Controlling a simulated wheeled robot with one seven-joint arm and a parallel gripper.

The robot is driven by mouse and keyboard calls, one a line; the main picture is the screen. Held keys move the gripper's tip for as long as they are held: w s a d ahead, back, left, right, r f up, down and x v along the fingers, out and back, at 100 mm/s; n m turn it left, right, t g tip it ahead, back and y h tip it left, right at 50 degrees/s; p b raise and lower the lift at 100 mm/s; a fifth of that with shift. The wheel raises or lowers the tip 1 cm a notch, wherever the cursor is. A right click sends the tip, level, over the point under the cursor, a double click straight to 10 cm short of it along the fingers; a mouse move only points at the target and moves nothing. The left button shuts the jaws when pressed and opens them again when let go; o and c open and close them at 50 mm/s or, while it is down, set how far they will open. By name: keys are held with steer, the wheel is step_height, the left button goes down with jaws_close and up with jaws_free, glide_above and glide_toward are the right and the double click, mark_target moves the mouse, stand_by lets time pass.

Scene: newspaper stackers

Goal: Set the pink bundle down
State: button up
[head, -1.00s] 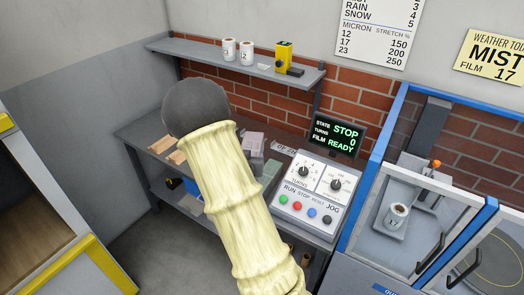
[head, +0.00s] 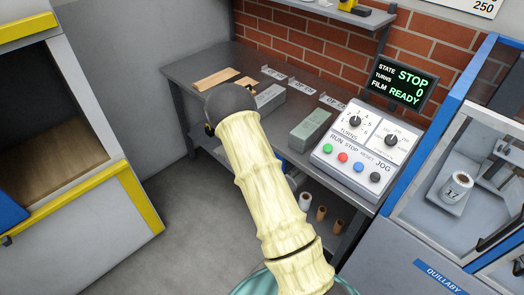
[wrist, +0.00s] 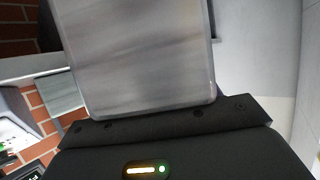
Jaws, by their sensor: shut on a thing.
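In the wrist view a film-wrapped bundle (wrist: 140,55) fills the upper middle, right against the black front of my gripper (wrist: 165,125). It looks grey, with hardly any pink showing. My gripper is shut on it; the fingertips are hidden. In the head view my arm hides the gripper and the held bundle. The grey bench (head: 190,68) lies behind my arm. A greyish bundle (head: 270,97) and a grey-green bundle (head: 310,128) rest on it.
Wooden strips (head: 217,79) lie on the bench's left part, and label cards along its back. The control box (head: 365,150) stands at its right end, beside the blue-framed wrapping machine (head: 440,150). A yellow-edged open cabinet (head: 140,195) stands left. Floor between is clear.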

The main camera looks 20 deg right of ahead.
steer(key=s+a+f+n+y+b, duration=0.1)
steer(key=a+f+b, duration=0.5)
steer(key=f, duration=0.7)
steer(key=shift+s+a+f+n+t+y, duration=0.15)
steer(key=shift+s+a+n+t+y, duration=0.15)
steer(key=shift+a+n+y, duration=0.6)
steer(key=shift+w, duration=0.1)
